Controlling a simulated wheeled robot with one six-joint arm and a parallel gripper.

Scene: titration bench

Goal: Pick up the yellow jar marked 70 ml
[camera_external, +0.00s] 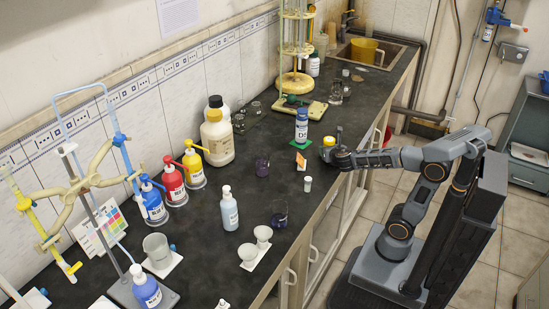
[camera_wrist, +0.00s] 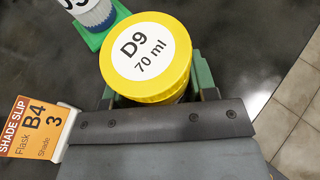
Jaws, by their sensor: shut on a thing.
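The yellow jar (camera_wrist: 128,80) shows its round lid with a white label reading "D9 70 ml" in the wrist view. It also shows in the external view as a small yellow top (camera_external: 329,141) near the bench's front edge. My gripper (camera_external: 333,153) is around the jar at the end of my outstretched arm and is shut on it. The jar looks upright. Its lower part is mostly hidden by the gripper, and I cannot tell whether it touches the bench.
A bottle (camera_external: 302,127) with a blue cap stands behind on a green pad (camera_wrist: 96,38). A small vial (camera_external: 308,184) is nearby. Dark bench top (camera_external: 270,140) is clear further left.

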